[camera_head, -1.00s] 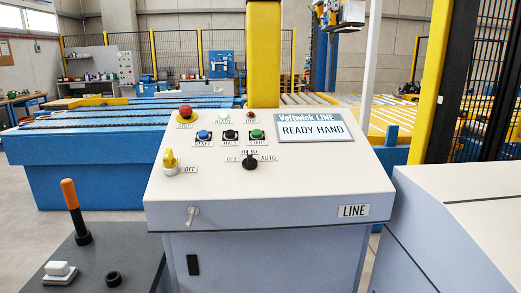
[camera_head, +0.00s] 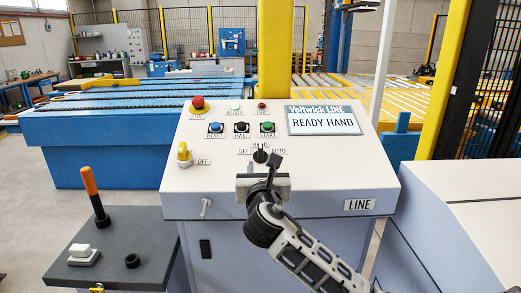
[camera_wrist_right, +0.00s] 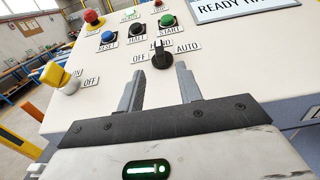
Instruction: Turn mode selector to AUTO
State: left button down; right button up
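The mode selector (camera_head: 260,154) is a small black knob on the sloped panel, among labels HAND above, OFF left and AUTO right. In the right wrist view the selector (camera_wrist_right: 162,58) has its handle upright, towards HAND. The display (camera_head: 324,119) reads "READY HAND". My right gripper (camera_head: 261,167) is in front of the selector, its body partly covering the panel. In the right wrist view the right gripper (camera_wrist_right: 159,70) is open and empty, its two fingers apart and pointing towards the knob, one to each side of it. Contact is not visible. My left gripper is not in view.
Above the selector are blue, black and green buttons (camera_head: 268,127) and a red emergency stop (camera_head: 197,103). A yellow switch (camera_head: 184,152) sits left. A side box with an orange-handled lever (camera_head: 94,195) stands at left, a light cabinet (camera_head: 462,215) at right.

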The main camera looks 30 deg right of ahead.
aim_at(261, 155)
jog(key=x, duration=1)
jog(key=shift+w+p, duration=0.1)
jog(key=shift+p, duration=0.2)
grip_shut()
